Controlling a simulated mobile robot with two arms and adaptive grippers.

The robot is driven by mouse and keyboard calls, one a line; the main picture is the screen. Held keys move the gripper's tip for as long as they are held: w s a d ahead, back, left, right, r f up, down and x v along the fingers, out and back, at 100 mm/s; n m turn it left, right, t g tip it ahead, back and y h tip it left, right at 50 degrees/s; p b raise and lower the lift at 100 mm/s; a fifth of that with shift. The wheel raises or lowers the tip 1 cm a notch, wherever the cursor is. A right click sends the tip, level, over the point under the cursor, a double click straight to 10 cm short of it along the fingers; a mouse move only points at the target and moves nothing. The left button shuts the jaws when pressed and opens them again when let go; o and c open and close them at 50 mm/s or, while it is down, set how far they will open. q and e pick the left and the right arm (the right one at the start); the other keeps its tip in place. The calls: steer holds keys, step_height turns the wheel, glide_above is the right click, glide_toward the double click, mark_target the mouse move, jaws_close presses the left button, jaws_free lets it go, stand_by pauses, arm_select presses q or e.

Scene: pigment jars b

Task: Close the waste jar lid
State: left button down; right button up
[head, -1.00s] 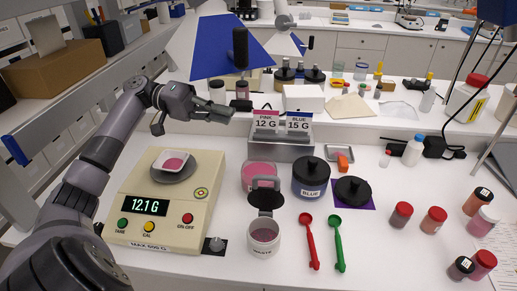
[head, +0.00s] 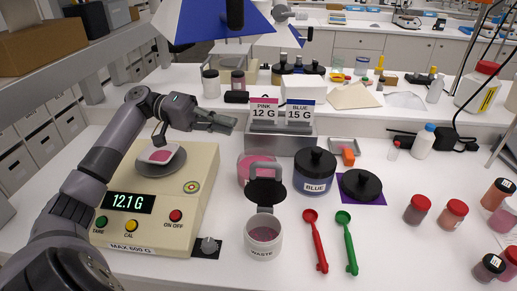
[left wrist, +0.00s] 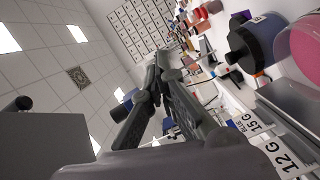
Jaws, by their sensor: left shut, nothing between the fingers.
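The waste jar (head: 263,246), white with a WASTE label and pinkish contents, stands at the front middle of the bench. Its dark hinged lid (head: 265,192) is open and stands up at the back of the jar, with a grey loop handle at its top. My left gripper (head: 232,123) is shut and empty, in the air above and behind the scale, to the upper left of the lid and apart from it. Its dark fingers (left wrist: 155,100) also show in the left wrist view, where I cannot make out the waste jar. My right gripper is out of view.
The scale (head: 185,205), reading 12.1 G, is left of the waste jar. A pink jar (head: 246,170) and a blue jar (head: 314,178) stand behind it. Red (head: 317,240) and green (head: 347,243) spoons lie to its right. A black lid (head: 361,184) rests on a purple mat.

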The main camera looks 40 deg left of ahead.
arm_select(q)
steer(key=d+f+p, duration=0.1)
steer(key=d+p, duration=0.3)
steer(key=d, duration=0.6)
steer(key=shift+s+d+f, duration=0.15)
steer(key=shift+s+f, duration=0.2)
steer(key=shift+d, duration=0.1)
